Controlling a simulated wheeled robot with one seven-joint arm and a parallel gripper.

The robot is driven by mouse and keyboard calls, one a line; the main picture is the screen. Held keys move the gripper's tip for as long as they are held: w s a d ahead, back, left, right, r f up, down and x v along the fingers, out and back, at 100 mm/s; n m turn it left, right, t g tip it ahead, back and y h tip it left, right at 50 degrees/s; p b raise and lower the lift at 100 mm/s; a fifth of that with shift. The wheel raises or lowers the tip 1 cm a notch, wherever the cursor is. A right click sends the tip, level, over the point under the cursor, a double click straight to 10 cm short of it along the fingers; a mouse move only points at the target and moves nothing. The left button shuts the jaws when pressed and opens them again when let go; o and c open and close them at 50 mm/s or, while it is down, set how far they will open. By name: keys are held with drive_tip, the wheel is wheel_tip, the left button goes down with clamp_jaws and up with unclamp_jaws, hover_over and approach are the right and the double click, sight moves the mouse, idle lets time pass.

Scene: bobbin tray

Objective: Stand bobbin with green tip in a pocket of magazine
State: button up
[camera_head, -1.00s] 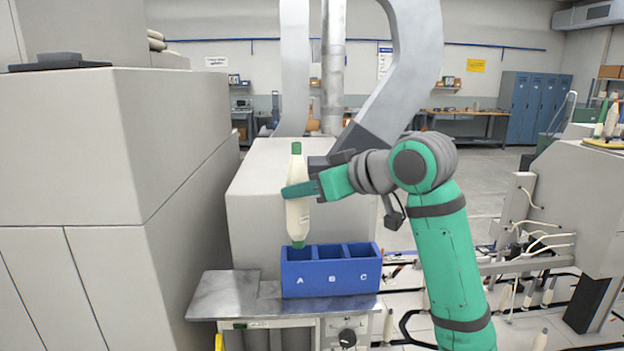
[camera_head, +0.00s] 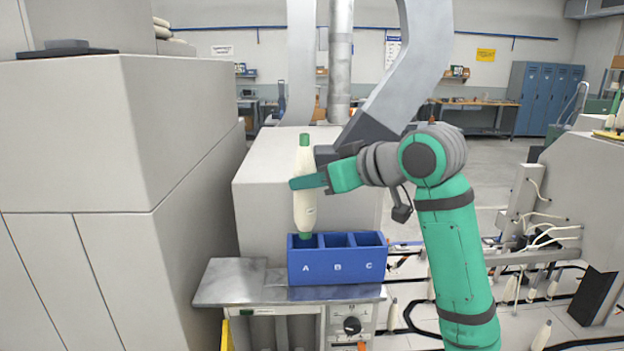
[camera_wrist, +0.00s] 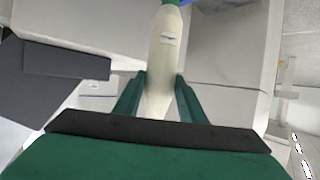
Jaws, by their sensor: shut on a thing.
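The bobbin (camera_head: 305,205) is cream-white with a green tip at the top and a green end at the bottom. It stands upright in my gripper (camera_head: 308,182), which is shut around its upper body. Its lower green end is at the mouth of pocket A of the blue magazine (camera_head: 337,267); I cannot tell how deep it reaches. The magazine has pockets A, B and C; B and C look empty. In the wrist view the bobbin (camera_wrist: 165,50) sits between the two green fingers (camera_wrist: 160,95), its green end at the top edge.
The magazine rests on a metal table (camera_head: 232,284). A large grey cabinet (camera_head: 120,150) stands close at the left, and a pale box (camera_head: 350,205) behind the magazine. Loose bobbins stand on the floor at the right.

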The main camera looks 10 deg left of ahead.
sight(309, 227)
drive_tip(key=shift+f, duration=5.45)
drive_tip(key=o, duration=1.2)
